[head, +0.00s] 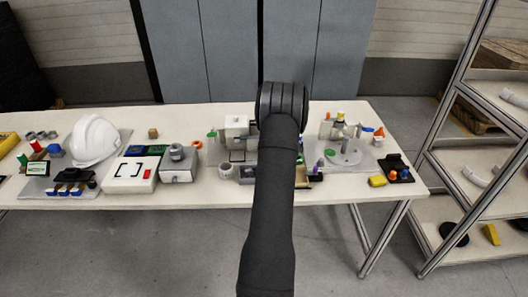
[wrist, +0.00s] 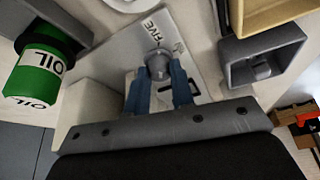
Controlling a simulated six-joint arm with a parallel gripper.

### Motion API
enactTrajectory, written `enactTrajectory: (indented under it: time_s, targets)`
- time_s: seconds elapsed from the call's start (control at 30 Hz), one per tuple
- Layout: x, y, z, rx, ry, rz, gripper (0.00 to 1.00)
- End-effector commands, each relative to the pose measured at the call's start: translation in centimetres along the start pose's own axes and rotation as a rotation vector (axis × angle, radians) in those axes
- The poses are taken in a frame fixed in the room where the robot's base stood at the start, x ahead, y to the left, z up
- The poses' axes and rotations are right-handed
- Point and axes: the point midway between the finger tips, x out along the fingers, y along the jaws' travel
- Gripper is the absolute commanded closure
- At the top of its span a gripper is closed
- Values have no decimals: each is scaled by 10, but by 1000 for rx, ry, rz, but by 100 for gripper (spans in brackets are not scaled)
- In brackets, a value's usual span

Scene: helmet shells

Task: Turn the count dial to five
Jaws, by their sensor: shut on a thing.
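The count dial (wrist: 158,66) is a small grey round knob on a light grey plate (wrist: 186,62) in the wrist view. The word FIVE is printed on the plate just above the dial, with a small dark marking to its right. My gripper (wrist: 159,78) has blue fingers, one on each side of the dial, and is shut on it. Any pointer on the dial is too small to make out, so its setting cannot be told. In the head view my arm hides the dial and my fingers.
A green oil can (wrist: 32,75) in a dark holder stands left of the plate. A grey open box (wrist: 290,50) and a tan tray (wrist: 282,22) are close on the right. In the head view, a white helmet (head: 95,139) and a white case (head: 130,175) stand on the table's left.

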Motion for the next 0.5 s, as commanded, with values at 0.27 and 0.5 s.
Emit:
enactTrajectory:
  time_s: [0.27,0.5]
  targets:
    - [1,-1,2,1,-2,-2,56]
    - [0,0,1,1,-1,0,56]
